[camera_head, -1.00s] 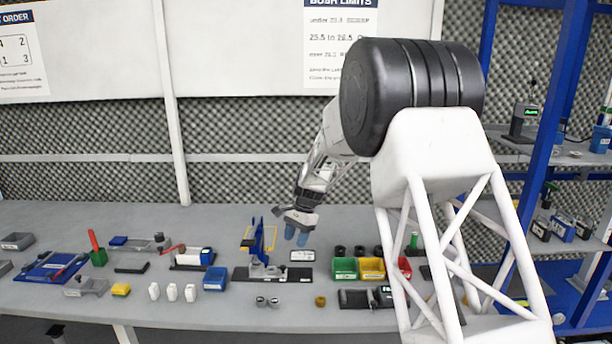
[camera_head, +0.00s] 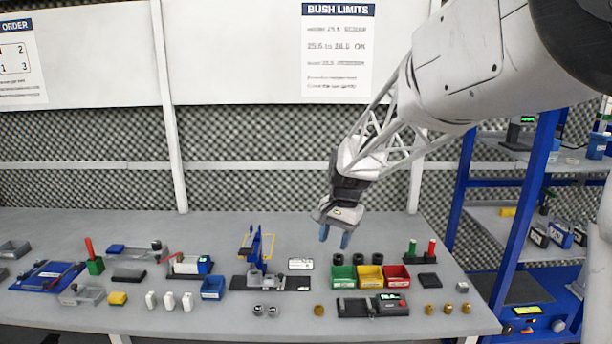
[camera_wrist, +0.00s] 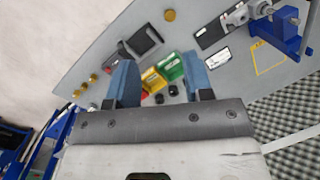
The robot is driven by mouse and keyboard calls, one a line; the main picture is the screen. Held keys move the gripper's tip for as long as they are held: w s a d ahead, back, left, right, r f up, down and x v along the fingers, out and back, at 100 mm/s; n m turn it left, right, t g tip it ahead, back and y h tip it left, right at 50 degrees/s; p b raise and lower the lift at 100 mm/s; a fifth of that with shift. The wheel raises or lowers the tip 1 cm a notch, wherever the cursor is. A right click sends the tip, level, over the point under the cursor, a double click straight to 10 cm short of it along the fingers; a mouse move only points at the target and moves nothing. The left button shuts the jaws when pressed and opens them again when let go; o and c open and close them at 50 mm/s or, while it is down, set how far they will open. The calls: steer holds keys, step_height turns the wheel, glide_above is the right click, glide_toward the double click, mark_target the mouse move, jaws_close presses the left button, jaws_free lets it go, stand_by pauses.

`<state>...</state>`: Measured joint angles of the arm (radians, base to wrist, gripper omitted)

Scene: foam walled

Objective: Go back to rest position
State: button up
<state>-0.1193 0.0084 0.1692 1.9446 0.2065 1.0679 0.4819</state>
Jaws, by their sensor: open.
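My gripper (camera_head: 334,237) hangs in the air above the back of the bench, behind and above the coloured bins. Its two blue fingers point down and stand apart with nothing between them. In the wrist view the open fingers (camera_wrist: 162,82) frame the green bin (camera_wrist: 169,68) and part of the yellow bin (camera_wrist: 152,80) well below. The gripper touches nothing on the bench.
The grey bench (camera_head: 220,228) carries a blue press (camera_head: 257,262), green (camera_head: 343,277), yellow (camera_head: 370,278) and red (camera_head: 395,277) bins, black bushes, brass pieces and a gauge (camera_head: 391,304). A blue-framed shelf (camera_head: 524,210) stands at the right. A foam wall (camera_head: 260,190) is behind.

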steer(key=s+d+n+t+h, duration=0.1)
steer(key=s+d, duration=0.4)
steer(key=s, duration=1.3)
steer(key=s+d+r+n+t+h, duration=0.1)
steer(key=s+d+n, duration=0.3)
steer(key=s, duration=1.3)
steer(key=shift+s+d+r+t, duration=0.15)
steer(key=shift+s+d+t, duration=0.25)
steer(key=shift+d+t, duration=0.55)
